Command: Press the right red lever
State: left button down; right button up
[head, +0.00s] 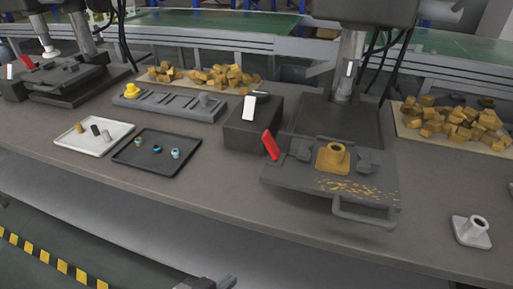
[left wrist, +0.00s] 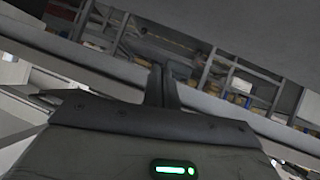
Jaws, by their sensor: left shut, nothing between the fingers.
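The right red lever (head: 270,145) stands tilted beside a dark box, at the left edge of the right-hand machine's grey plate. A second red lever (head: 28,62) is at the far-left machine. My left gripper (head: 207,283) shows only partly at the bottom edge of the head view, below and in front of the table, well apart from the right lever. In the left wrist view its two fingers (left wrist: 162,86) are together, with nothing between them. No lever shows in that view. My right gripper is in neither view.
The dark box (head: 252,125) with a white switch adjoins the right lever. A grey plate (head: 290,182) holds a yellow flanged part (head: 333,158). A black tray (head: 125,158) and a white tray (head: 70,148) lie left. The table front between trays and plate is clear.

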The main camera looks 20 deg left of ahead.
aim_at(271, 145)
pick_arm(q)
jog(key=w+a+r+n+t+b, duration=0.2)
jog(key=w+a+r+n+t, duration=0.1)
jog(key=w+r+n, duration=0.3)
jog(key=w+a+r+n+t+h+b, duration=0.1)
jog(key=w+a+r+n+t+b, duration=0.1)
jog(key=w+r+n, duration=0.4)
notch_tip(271, 145, up, 5)
jog(key=a+n+t, duration=0.1)
jog(key=n+t, duration=0.1)
jog(key=n, duration=0.7)
jog(key=shift+a+t, duration=0.15)
jog(key=shift+t, duration=0.25)
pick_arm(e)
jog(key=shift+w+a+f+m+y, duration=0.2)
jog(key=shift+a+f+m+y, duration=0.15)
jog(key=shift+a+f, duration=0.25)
pick_arm(q)
jog(key=shift+w+r, duration=0.1)
jog(key=shift+w, duration=0.1)
jog(key=w+d+r+p, duration=0.2)
jog(key=w+d, duration=0.4)
jog(key=w, duration=0.3)
jog(key=shift+w+r+h, duration=0.15)
jog(key=shift+r+h, duration=0.15)
jog(key=shift+r, duration=0.15)
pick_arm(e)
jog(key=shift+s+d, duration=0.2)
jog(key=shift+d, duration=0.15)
